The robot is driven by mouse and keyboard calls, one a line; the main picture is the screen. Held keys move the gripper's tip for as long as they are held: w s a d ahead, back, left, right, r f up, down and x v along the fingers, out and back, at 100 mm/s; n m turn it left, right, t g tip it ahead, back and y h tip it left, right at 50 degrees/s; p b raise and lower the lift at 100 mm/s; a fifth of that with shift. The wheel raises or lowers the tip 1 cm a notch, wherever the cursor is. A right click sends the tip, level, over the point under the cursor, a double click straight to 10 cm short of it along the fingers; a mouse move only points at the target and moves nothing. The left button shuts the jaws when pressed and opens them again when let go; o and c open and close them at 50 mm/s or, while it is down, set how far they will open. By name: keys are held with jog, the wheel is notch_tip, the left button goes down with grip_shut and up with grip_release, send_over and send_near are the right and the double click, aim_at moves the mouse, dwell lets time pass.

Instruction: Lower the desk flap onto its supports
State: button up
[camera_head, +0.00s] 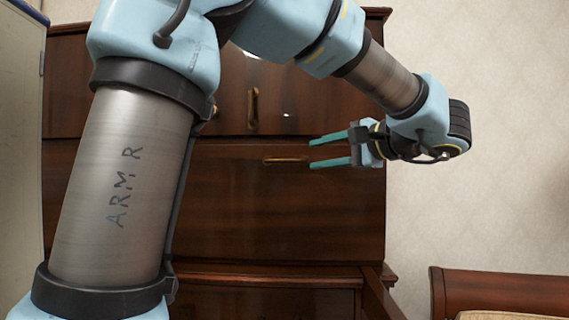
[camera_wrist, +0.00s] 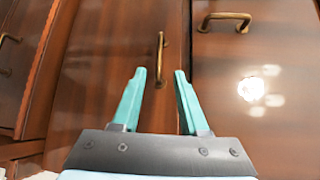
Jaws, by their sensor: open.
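The desk flap (camera_head: 270,215) is the wide dark wooden panel in the middle of the cabinet. It stands upright and closed. Its brass handle (camera_head: 285,160) runs horizontally near its top edge. My gripper (camera_head: 310,154) is open, with its two teal fingers pointing left, near the handle's right end. In the wrist view, the flap (camera_wrist: 110,50) fills the middle left and its handle (camera_wrist: 160,60) appears beyond the fingertips, roughly between them. The fingers hold nothing. I cannot tell the exact gap in depth. The flap's supports cannot be made out for certain.
Upper doors (camera_head: 228,100) with a vertical brass handle (camera_head: 252,108) are above the flap. A wooden part (camera_head: 378,295) juts forward at the cabinet's lower right. A wooden bed-like frame (camera_head: 500,290) stands at lower right.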

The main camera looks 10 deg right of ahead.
aim_at(289, 161)
jog(key=p+x, duration=0.2)
jog(key=x, duration=0.8)
jog(key=shift+a+p, duration=0.1)
jog(key=shift+p, duration=0.25)
grip_shut()
jog(key=shift+f, duration=0.1)
dwell(0.8)
